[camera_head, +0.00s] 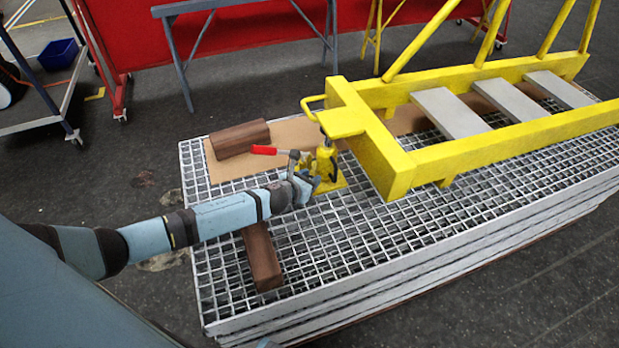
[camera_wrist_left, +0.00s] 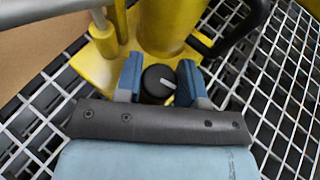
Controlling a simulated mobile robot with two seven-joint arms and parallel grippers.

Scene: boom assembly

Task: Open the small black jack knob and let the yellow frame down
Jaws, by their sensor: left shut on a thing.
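The yellow frame (camera_head: 378,150) rests with its near end over a small yellow jack (camera_head: 327,162), above the grating. The jack's yellow body also shows in the left wrist view (camera_wrist_left: 168,25). The small black jack knob (camera_wrist_left: 158,82), with a pale line on it, sits low at the jack's base. My left gripper (camera_wrist_left: 160,82) has its blue fingers on both sides of the knob and is shut on it. In the head view my left gripper (camera_head: 308,182) reaches the jack from the left and hides the knob. My right gripper is not in view.
A stack of metal gratings (camera_head: 340,235) carries everything. A red-handled bar (camera_head: 272,151) juts left from the jack. Brown wooden blocks lie at the back left (camera_head: 240,139) and below my left arm (camera_head: 262,258). A blue-grey trestle (camera_head: 183,75) stands behind.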

